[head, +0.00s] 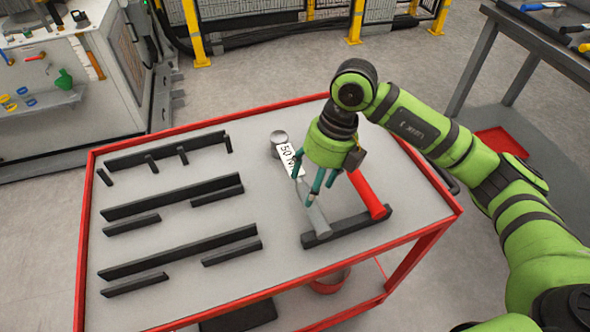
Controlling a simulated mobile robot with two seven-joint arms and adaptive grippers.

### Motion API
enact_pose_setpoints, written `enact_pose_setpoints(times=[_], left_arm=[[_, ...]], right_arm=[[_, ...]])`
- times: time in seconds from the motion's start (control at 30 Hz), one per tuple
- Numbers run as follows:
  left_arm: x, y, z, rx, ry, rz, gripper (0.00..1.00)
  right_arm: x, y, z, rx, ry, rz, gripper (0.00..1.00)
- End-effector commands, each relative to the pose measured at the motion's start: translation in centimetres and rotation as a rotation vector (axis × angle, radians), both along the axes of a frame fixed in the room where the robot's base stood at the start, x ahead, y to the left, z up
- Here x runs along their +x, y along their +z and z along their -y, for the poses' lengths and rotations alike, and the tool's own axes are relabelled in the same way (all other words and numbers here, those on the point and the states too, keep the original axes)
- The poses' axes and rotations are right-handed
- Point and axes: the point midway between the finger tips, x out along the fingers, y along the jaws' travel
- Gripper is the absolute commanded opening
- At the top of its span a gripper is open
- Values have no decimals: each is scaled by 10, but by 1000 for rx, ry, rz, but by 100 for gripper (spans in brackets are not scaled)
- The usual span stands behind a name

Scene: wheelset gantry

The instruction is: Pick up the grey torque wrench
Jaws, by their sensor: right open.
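The grey torque wrench (314,218) lies on the cart top, its round head (279,137) at the far end and its grey handle resting on a black bar (345,226). A white label reading "50 N" (289,158) sits on or beside its shaft, and the rest of the label is hidden. A red-handled tool (368,195) lies to its right on the same bar, its far end hidden by my gripper. My right gripper (317,194) is open, pointing down over the grey wrench's shaft. I cannot tell whether its fingers touch the wrench. My left gripper is not in view.
The cart has a raised red rim (86,225). Several black rails (180,249) stand on its left half. A machine cabinet (70,80) is at the back left, and a dark workbench (535,45) with tools is at the right. Yellow posts (195,35) stand behind.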

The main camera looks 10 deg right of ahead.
Motion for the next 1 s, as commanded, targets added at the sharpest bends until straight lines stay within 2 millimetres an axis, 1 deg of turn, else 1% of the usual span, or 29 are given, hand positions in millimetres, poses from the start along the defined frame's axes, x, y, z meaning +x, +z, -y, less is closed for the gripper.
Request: enact_pose_setpoints(times=[0.03,0.13,0.2,0.23,0.3,0.43,0.5,0.6,0.63,0.67,0.7,0.8,1.0], left_arm=[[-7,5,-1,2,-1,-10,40],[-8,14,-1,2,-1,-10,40],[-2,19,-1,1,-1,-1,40],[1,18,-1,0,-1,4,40],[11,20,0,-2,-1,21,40],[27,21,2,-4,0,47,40],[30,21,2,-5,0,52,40],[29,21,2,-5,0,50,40],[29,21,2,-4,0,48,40],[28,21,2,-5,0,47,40],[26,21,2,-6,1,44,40],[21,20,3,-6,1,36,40],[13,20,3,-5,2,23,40]], right_arm=[[-2,-3,-3,1,1,-4,69],[-4,-16,-10,1,4,-6,69],[-6,-26,-14,2,3,-6,69],[-5,-31,-14,0,2,-5,69],[-5,-39,-16,1,1,-3,69],[-5,-47,-18,1,2,-2,69],[-5,-47,-18,1,2,-1,69],[-5,-47,-18,1,3,0,69],[-5,-47,-18,1,2,-1,65],[-5,-47,-18,1,3,0,53],[-5,-47,-18,1,2,-1,37],[-5,-47,-18,1,2,0,1],[-4,-46,-18,2,2,2,0]])
